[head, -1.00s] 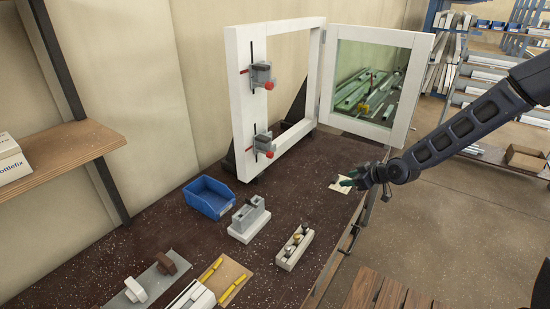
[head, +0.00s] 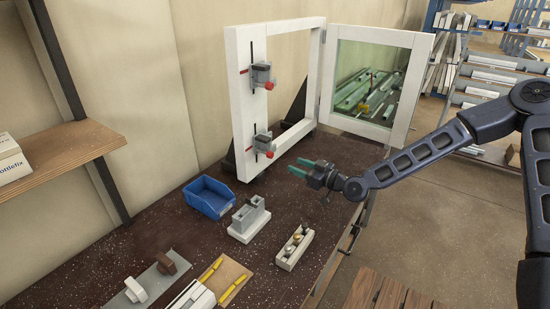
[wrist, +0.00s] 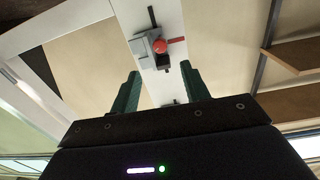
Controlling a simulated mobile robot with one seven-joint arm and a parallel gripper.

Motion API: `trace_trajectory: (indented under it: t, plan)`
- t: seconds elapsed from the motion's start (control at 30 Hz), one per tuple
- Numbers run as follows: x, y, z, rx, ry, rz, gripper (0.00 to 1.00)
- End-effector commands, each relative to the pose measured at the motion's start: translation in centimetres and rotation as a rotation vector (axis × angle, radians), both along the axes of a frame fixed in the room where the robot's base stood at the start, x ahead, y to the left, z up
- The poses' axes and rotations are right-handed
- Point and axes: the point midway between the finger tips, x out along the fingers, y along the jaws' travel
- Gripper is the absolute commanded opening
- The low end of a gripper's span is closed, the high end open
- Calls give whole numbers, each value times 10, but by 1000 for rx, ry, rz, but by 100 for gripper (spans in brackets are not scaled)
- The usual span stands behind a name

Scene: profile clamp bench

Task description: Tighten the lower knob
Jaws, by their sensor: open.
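The lower knob (head: 269,154) is red and sits on a small grey clamp on the left post of the white upright frame (head: 240,100). A similar upper knob (head: 268,86) sits above it on the same post. My gripper (head: 297,167) is to the right of the lower knob, apart from it, with its green fingers pointing left. In the wrist view, a red knob (wrist: 160,46) on a grey clamp shows ahead, beyond the spread, empty fingers; which of the two knobs it is, I cannot tell for certain.
A hinged glass sash (head: 368,85) stands open to the frame's right. On the dark bench are a blue bin (head: 209,197), a grey block on a white base (head: 249,217) and a tray with round-topped pieces (head: 295,247). The bench between gripper and frame looks clear.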

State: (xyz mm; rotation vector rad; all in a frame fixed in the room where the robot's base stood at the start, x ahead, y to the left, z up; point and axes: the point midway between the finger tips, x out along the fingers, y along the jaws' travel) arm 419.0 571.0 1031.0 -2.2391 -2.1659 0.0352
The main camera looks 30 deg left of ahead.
Motion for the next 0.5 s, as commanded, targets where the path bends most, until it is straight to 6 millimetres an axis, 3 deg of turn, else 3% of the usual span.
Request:
trace_trajectory:
  t: [0.17, 0.5]
  plan:
    - [0, 19, 0, 1, 2, 1, 46]
    - [2, 76, 0, 0, 2, 2, 46]
